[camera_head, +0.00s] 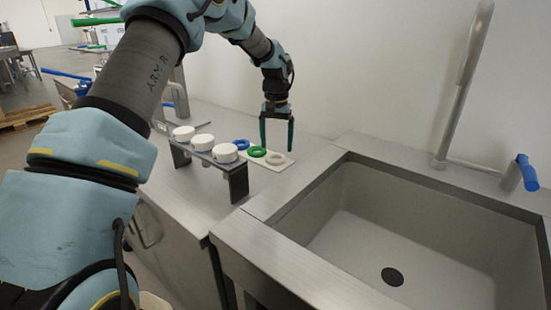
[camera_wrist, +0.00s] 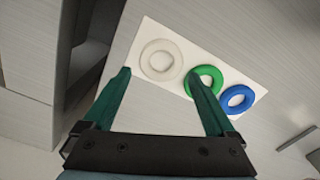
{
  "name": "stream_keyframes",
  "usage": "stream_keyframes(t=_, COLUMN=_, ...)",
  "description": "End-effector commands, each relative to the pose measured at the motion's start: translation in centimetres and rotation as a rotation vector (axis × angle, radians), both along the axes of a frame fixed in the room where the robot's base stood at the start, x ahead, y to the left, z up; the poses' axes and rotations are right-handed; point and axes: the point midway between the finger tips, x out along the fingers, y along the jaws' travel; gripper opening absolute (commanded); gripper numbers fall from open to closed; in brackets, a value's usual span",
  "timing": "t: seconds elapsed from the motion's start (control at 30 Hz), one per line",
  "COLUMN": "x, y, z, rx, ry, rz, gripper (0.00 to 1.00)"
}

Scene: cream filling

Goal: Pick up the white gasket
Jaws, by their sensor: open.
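The white gasket (camera_wrist: 161,60) lies flat on a white board (camera_wrist: 258,100), at the end of a row of rings. In the wrist view it shows just beyond and between my fingertips. In the head view the white gasket (camera_head: 276,158) is the rightmost ring. My gripper (camera_head: 277,133) is open, points down and hangs above the board, its fingers green. In the wrist view my gripper (camera_wrist: 158,76) has nothing between its fingers, and one fingertip overlaps the green ring in the picture.
A green ring (camera_head: 257,152) and a blue ring (camera_head: 241,145) lie beside the gasket. A metal rack (camera_head: 238,184) with 3 white-capped pieces (camera_head: 203,142) stands left of the board. A sink (camera_head: 420,235) with a tap (camera_head: 463,75) is at the right. The wall is behind.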

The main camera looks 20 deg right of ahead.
Motion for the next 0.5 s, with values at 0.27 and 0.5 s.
stream_keyframes(t=0.27, x=0.0, y=0.1, z=-3.4, rx=0.001, ry=0.001, rz=0.000, gripper=0.91)
stream_keyframes(t=0.5, x=0.1, y=0.1, z=-3.7, rx=0.000, ry=0.000, rz=0.000, gripper=0.91)
